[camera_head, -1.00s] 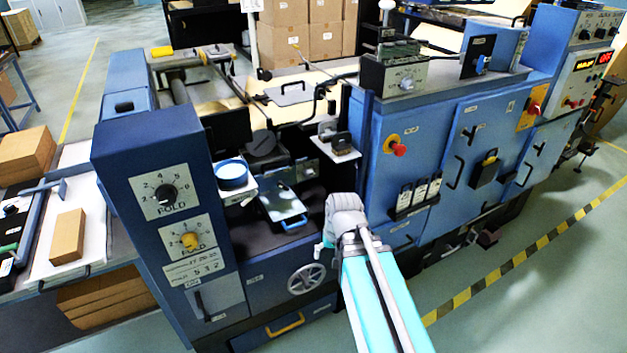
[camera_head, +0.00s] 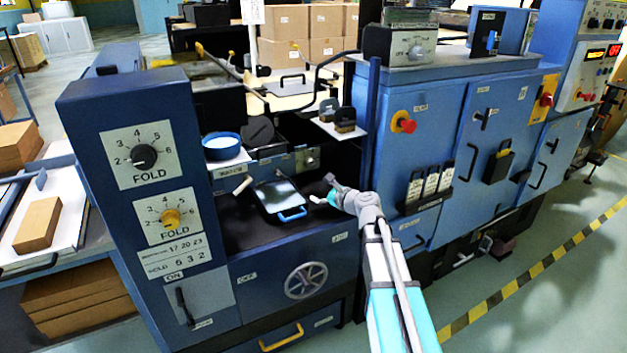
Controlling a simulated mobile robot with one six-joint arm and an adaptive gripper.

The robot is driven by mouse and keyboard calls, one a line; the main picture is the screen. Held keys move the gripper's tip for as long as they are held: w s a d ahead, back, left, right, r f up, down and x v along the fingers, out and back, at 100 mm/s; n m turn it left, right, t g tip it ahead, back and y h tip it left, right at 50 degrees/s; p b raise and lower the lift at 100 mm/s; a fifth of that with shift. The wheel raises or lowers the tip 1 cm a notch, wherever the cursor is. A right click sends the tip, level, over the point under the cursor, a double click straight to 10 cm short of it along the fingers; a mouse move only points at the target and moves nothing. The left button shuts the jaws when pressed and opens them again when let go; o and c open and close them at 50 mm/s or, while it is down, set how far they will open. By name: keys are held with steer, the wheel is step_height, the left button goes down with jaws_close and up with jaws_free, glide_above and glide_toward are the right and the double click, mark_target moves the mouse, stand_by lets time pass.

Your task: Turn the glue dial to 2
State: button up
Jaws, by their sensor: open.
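No label that I can read says glue. A grey box with a small dial (camera_head: 416,52) stands on top of the blue machine; its lettering is too small to read. On the left column, a black knob (camera_head: 143,157) and a yellow knob (camera_head: 170,217) sit on white numbered plates, both marked FOLD. My gripper (camera_head: 326,192) is at the right end of the dark machine bed, right of the small tray. It is open, small in the picture, and apart from all these dials. Nothing shows between its fingers.
A blue-handled tray (camera_head: 281,197) and a blue round tub (camera_head: 222,146) are left of my gripper. A handwheel (camera_head: 306,281) is below. Open floor lies at the right front.

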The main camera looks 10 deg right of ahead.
mark_target(312, 165)
steer(key=w+d+m+t+h+b, duration=0.2)
steer(key=w+d+m+t, duration=0.1)
steer(key=m, duration=0.4)
steer(key=shift+w+d+f+b, duration=0.4)
steer(key=shift+w+d, duration=0.1)
steer(key=shift+d, duration=0.7)
steer(key=shift+w+a, duration=0.1)
steer(key=shift+w, duration=0.1)
steer(key=x, duration=1.3)
steer(key=shift+w+a+r, duration=0.1)
steer(key=shift+w+r, duration=0.05)
steer(key=shift+w, duration=0.05)
